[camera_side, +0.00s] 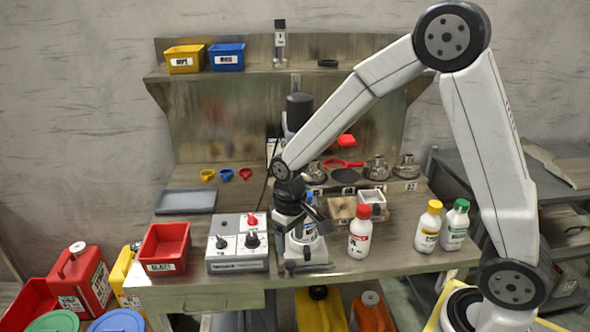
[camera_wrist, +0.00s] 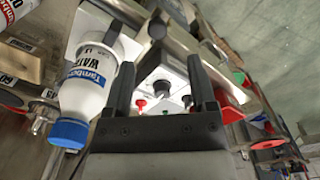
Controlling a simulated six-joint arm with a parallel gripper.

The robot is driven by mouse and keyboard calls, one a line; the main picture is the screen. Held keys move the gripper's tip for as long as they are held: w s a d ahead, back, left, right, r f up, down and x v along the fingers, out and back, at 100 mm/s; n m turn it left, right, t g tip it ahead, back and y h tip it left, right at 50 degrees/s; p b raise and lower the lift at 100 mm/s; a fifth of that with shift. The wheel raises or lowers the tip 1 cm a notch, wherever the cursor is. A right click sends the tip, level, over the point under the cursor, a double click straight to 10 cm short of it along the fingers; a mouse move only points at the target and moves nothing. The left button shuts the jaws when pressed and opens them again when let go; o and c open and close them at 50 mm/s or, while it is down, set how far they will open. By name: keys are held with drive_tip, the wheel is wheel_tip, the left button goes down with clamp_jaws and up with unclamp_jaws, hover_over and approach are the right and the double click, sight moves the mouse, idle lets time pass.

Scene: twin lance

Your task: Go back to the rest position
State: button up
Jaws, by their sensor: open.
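My gripper (camera_side: 303,211) hangs low over the bench, at the middle of the side view, next to the grey control box. In the wrist view its two dark fingers (camera_wrist: 163,68) stand apart with nothing held between them. A white bottle with a blue cap (camera_wrist: 88,92), labelled water, is just left of the left finger in the wrist view. In the side view my gripper and the stand around it hide most of that spot. My arm arches up and over from the right side of the side view.
A control box with knobs (camera_side: 237,244) and a red bin (camera_side: 165,249) stand left of my gripper. A red-capped bottle (camera_side: 360,234) is close on the right; yellow-capped (camera_side: 428,228) and green-capped (camera_side: 455,226) bottles stand farther right. A shelf (camera_side: 300,69) spans the back above.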

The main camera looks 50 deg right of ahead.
idle(0.3)
drive_tip(key=s+d+r+t, duration=0.1)
drive_tip(key=s+t, duration=0.1)
drive_tip(key=s, duration=0.8)
drive_tip(key=shift+s+d+r+t, duration=0.3)
drive_tip(key=shift+s+d, duration=0.1)
idle(1.2)
